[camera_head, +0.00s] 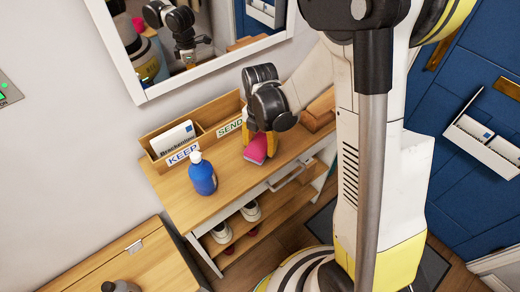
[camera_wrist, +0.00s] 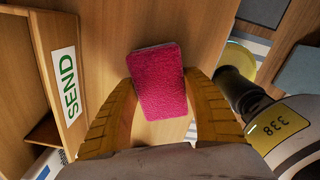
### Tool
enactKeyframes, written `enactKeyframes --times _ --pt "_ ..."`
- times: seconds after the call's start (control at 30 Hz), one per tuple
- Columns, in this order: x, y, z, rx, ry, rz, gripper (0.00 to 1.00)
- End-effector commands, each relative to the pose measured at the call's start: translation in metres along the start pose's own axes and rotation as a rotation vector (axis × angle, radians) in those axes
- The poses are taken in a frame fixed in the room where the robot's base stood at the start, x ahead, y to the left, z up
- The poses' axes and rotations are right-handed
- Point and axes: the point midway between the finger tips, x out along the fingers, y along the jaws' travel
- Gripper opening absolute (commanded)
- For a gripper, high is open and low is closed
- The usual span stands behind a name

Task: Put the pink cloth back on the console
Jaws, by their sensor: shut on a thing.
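The pink cloth (camera_head: 255,150) is a small folded block. In the wrist view the cloth (camera_wrist: 157,80) sits between the two yellow fingers of my gripper (camera_wrist: 160,92). In the head view my gripper (camera_head: 258,138) points down over the wooden console (camera_head: 213,207), in front of the SEND compartment. The gripper is shut on the cloth. I cannot tell whether the cloth's underside touches the console top. The fingers hide part of the cloth in the head view.
A blue bottle (camera_head: 202,175) stands on the console's left part. A wooden sorter (camera_head: 160,135) with KEEP and SEND labels runs along the back. A brown object (camera_head: 318,112) lies at the right end. Shoes (camera_head: 221,232) rest on the shelf below. The front middle top is clear.

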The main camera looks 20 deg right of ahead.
Motion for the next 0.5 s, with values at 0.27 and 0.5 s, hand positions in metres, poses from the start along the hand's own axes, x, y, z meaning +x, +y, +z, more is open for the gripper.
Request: enactKeyframes --times 0.27,0.5 --pt "0.0080 -0.0003 0.0000 0.000 0.000 0.000 0.28" --pt "0.0094 -0.0003 0.0000 0.000 0.000 0.000 0.78"
